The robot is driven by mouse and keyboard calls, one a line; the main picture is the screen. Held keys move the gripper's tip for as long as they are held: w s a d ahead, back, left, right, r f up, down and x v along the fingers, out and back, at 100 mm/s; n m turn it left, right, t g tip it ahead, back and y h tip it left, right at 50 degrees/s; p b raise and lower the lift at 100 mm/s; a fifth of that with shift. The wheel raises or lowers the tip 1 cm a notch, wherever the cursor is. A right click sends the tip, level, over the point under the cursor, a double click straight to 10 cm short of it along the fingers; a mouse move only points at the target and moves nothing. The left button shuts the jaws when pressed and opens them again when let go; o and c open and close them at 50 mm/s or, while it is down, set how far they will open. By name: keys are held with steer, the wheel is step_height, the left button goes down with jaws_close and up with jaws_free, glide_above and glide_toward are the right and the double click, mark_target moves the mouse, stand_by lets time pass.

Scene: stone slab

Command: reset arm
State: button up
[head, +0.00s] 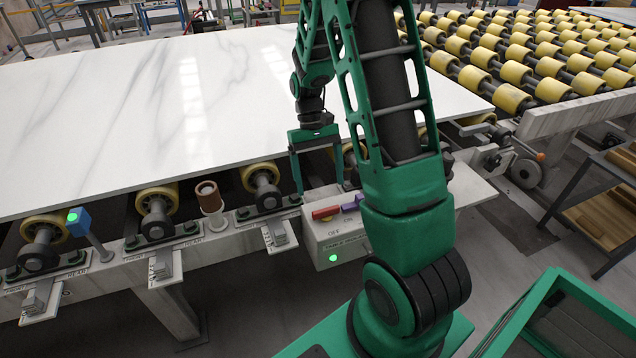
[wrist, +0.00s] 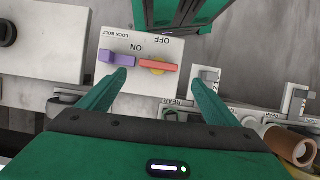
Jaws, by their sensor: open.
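My green gripper (head: 318,188) hangs over the front edge of the conveyor table in the head view, its fingers pointing down and spread. In the wrist view my gripper (wrist: 160,82) is open, with nothing between its fingers. Beyond its fingertips is a pale control box (wrist: 140,86), marked ON, OFF and LOCK BOLT. The box has a purple handle (wrist: 117,57) and a red handle (wrist: 158,66). In the head view the control box (head: 350,245) sits just below my gripper, with a green light on its front. I cannot tell whether the fingers touch the box.
A white stone slab (head: 150,110) lies on rollers behind my gripper. A brown cylinder (head: 209,196) on a peg and a blue sensor (head: 78,221) on a post stand along the front rail. Yellow rollers (head: 510,72) fill the back right. A wooden-shelved cart (head: 605,205) stands at the right.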

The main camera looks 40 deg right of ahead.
stand_by(0.4)
steer(key=s+r+m+t, duration=0.2)
steer(key=s+r, duration=0.8)
steer(key=r, duration=0.1)
steer(key=s+a+r+m+t+h, duration=0.1)
steer(key=s+r, duration=0.3)
steer(key=s, duration=0.9)
steer(key=shift+a+m+t, duration=0.15)
steer(key=shift+m+t, duration=0.15)
steer(key=shift+t, duration=0.4)
